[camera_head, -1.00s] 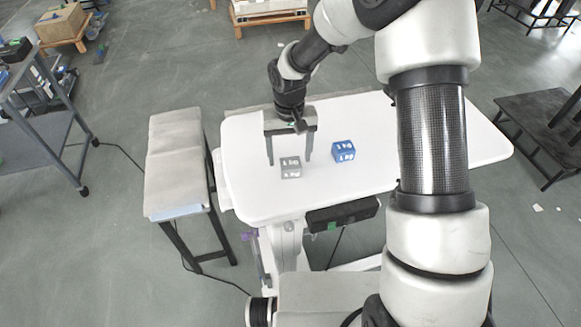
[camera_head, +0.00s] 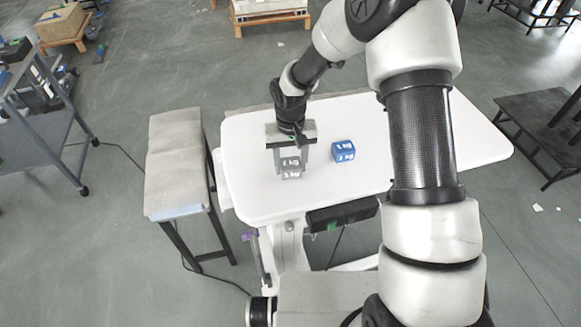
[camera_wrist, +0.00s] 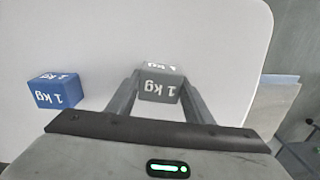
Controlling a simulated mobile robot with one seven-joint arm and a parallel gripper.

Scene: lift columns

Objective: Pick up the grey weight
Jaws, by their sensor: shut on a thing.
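The grey weight (camera_head: 291,168), a cube marked "1 kg", is on the white table (camera_head: 250,200), near its front left part. In the wrist view the grey weight (camera_wrist: 160,84) sits between the two fingers. My gripper (camera_head: 291,165) points down at it and is shut on it, one finger on each side; my gripper also shows in the wrist view (camera_wrist: 160,92). I cannot tell whether the weight is clear of the table top.
A blue 1 kg weight (camera_head: 343,152) stands on the table to the right of the grey one; it is at the left in the wrist view (camera_wrist: 55,90). A grey padded bench (camera_head: 174,160) stands left of the table. The table's right side is clear.

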